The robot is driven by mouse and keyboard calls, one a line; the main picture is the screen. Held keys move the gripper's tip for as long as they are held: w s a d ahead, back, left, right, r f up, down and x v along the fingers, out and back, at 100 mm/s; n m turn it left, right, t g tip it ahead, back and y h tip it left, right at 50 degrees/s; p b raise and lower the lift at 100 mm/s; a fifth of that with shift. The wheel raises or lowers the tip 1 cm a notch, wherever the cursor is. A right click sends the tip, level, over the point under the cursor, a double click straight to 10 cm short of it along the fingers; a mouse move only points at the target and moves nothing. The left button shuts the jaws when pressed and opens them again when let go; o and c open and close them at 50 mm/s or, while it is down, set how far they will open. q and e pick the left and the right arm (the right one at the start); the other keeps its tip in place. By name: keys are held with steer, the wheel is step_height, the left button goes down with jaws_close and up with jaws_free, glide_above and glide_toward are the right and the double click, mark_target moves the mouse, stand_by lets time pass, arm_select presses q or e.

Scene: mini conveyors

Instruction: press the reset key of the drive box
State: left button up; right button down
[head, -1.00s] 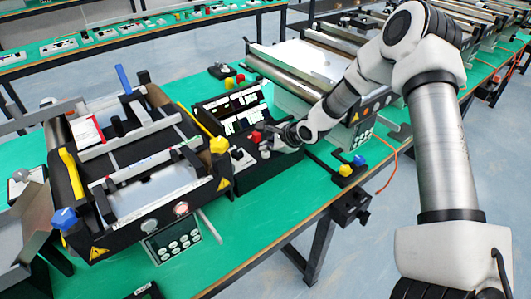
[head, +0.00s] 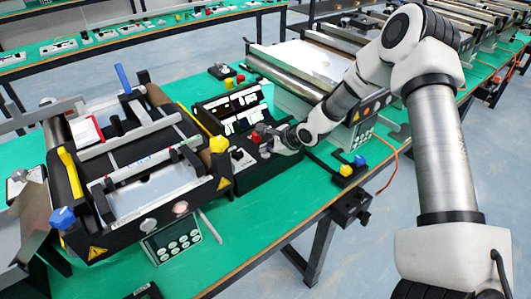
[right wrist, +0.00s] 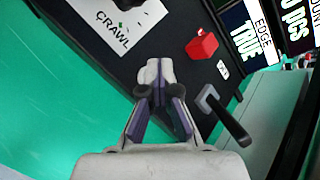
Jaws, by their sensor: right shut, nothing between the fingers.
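A black control box (head: 286,160) with lit screens (head: 241,112) stands on the green table, right of the near conveyor. Its top carries a red key or knob (head: 256,137), which also shows in the right wrist view (right wrist: 202,45). A black-handled lever (right wrist: 222,112) and a white "CRAWL" label (right wrist: 112,27) are also on it. My right gripper (right wrist: 152,72) is shut and empty over the black top, between the label and the red part; in the head view it reaches in from the right (head: 275,139). I cannot read which key is reset. My left gripper is not in view.
The near conveyor (head: 140,165) has yellow and blue knobs and a keypad panel (head: 175,240). Another roller conveyor (head: 300,65) stands behind the box. A small box with yellow and blue buttons (head: 347,168) sits to the right. Bare green table lies in front.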

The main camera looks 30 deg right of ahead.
steer(key=shift+r+p, duration=0.75)
steer(key=shift+r, duration=0.1)
step_height(320, 180, up, 5)
steer(key=p, duration=0.4)
stand_by(0.7)
